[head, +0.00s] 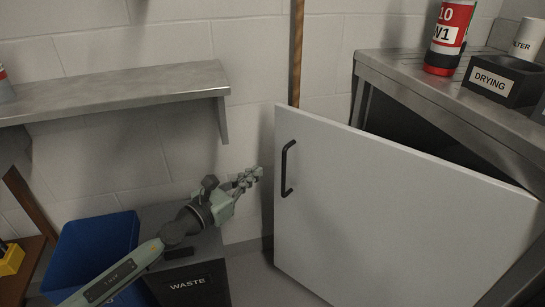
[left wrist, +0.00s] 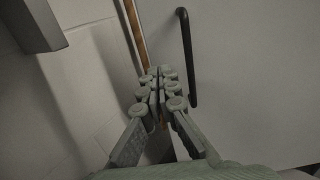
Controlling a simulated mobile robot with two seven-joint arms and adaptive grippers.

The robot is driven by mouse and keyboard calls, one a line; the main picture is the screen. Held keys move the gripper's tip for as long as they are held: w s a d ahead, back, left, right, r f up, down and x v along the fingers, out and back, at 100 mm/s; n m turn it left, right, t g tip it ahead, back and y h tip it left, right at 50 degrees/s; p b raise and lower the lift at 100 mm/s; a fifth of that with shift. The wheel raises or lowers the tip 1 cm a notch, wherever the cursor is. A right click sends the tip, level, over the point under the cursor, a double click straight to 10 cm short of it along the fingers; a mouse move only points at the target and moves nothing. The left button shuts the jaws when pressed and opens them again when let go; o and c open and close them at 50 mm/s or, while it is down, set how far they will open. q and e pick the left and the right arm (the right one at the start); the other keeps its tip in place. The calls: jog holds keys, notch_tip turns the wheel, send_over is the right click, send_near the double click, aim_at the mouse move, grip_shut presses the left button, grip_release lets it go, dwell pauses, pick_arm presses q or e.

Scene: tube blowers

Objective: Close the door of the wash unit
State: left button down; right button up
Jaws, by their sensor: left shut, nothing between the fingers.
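The wash unit's door (head: 400,215) is a large white panel, standing open and angled out from under a metal counter in the head view. A black bar handle (head: 287,168) is near its left edge. My left gripper (head: 254,174) is shut and empty, a little left of the handle and apart from it. In the left wrist view the gripper fingers (left wrist: 158,88) are together, with the handle (left wrist: 188,58) just to their right and the door (left wrist: 255,80) filling the right side. My right gripper is not in view.
A metal counter (head: 420,85) at the right holds a red bottle (head: 449,40) and a black DRYING box (head: 503,80). A metal shelf (head: 110,90) is on the left wall. A blue bin (head: 92,248) and a WASTE bin (head: 190,285) stand below my left arm. A wooden pole (head: 297,50) stands behind the door.

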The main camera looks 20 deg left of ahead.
aim_at(280, 155)
pick_arm(q)
jog(key=x, duration=0.7)
jog(key=shift+w+d, duration=0.2)
jog(key=shift+w, duration=0.2)
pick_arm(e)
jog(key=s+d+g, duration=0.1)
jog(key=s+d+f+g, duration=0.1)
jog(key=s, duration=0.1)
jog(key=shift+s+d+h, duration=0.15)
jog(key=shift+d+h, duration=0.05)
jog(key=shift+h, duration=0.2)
